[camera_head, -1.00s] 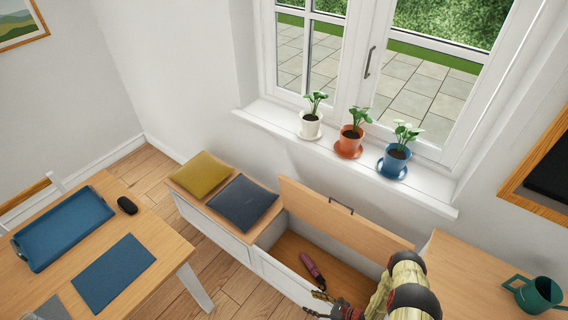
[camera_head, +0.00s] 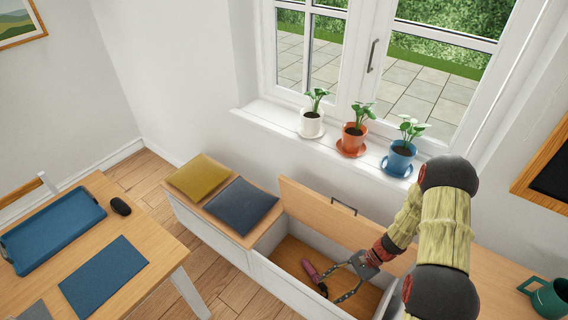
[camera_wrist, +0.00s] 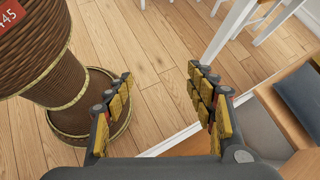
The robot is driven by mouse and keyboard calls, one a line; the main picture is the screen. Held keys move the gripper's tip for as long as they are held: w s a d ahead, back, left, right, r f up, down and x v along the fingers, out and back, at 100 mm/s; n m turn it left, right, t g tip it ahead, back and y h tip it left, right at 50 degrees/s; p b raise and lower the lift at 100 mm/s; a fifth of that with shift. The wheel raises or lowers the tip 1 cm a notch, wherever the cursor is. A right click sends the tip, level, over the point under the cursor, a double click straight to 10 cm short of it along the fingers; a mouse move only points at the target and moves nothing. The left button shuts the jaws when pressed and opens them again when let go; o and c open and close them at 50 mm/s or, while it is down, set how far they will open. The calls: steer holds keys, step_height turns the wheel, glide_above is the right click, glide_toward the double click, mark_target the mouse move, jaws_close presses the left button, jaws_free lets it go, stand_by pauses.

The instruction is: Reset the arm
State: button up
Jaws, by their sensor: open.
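My gripper (camera_head: 342,284) is open and empty. In the head view it is over the open compartment of the window bench (camera_head: 262,272), in front of the raised lid (camera_head: 318,212). A dark pink object (camera_head: 311,271) lies on the compartment floor, just left of the gripper's fingers in the picture; I cannot tell how far above it they are. In the wrist view the open gripper (camera_wrist: 160,95) shows its two yellow-padded fingers well apart, with wooden floor beyond them and nothing between them.
Three potted plants, white (camera_head: 311,124), orange (camera_head: 353,138) and blue (camera_head: 401,158), stand on the windowsill above the bench. A yellow cushion (camera_head: 204,177) and a dark cushion (camera_head: 241,205) lie on the bench. A green mug (camera_head: 549,298) is at right. A table (camera_head: 150,232) stands at left.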

steer(key=s+r+n+t+h+b, duration=0.4)
steer(key=s+r+n+b, duration=0.2)
steer(key=r+b, duration=0.4)
steer(key=s+d+r+n+t+h+b, duration=0.1)
steer(key=s+r+n+t+h+b, duration=0.4)
steer(key=r+b, duration=0.6)
step_height(320, 180, up, 4)
steer(key=s, duration=0.2)
steer(key=shift+s+d+r+n, duration=0.25)
steer(key=shift+s+n, duration=0.1)
steer(key=shift+n, duration=0.05)
steer(key=shift+c, duration=0.4)
